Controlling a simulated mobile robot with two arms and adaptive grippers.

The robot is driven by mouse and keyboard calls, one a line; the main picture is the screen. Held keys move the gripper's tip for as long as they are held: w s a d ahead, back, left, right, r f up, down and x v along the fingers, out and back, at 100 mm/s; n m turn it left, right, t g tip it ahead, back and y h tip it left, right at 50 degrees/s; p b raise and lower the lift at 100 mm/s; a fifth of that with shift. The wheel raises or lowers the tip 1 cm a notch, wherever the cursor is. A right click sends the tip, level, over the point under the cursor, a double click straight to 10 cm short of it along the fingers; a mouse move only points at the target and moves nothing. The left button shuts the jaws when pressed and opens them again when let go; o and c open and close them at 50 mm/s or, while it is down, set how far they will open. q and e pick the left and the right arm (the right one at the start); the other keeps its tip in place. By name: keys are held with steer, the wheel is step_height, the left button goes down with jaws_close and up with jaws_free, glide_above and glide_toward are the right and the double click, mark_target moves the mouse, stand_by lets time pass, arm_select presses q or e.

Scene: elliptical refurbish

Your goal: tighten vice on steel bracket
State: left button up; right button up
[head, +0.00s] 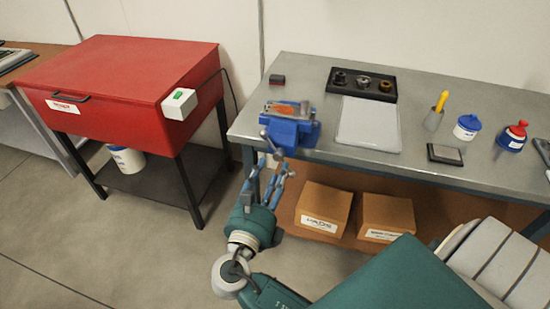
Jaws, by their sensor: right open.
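A blue vice (296,131) is mounted at the front left corner of the grey workbench (240,122). A rust-orange piece, apparently the steel bracket (283,110), sits at the top between the vice jaws; I cannot tell how tightly it is held. The vice's handle and screw (272,146) stick out at the front, toward my gripper. My right gripper (272,168) is open, with blue fingers pointing up at the handle from just below the bench's front edge. It holds nothing visible, and contact with the handle cannot be made out. My left gripper is not in view.
Cardboard boxes (324,208) stand below. A red cabinet (130,75) stands left, across a floor gap.

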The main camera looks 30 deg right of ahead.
mark_target(277, 158)
steer(key=x, duration=0.4)
steer(key=shift+w+r, duration=0.1)
steer(key=shift+w, duration=0.1)
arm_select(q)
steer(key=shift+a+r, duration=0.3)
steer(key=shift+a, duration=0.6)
arm_select(e)
steer(key=shift+x, duration=0.75)
steer(key=c, duration=1)
arm_select(q)
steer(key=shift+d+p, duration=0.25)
steer(key=shift+p, duration=0.05)
arm_select(e)
jaws_close()
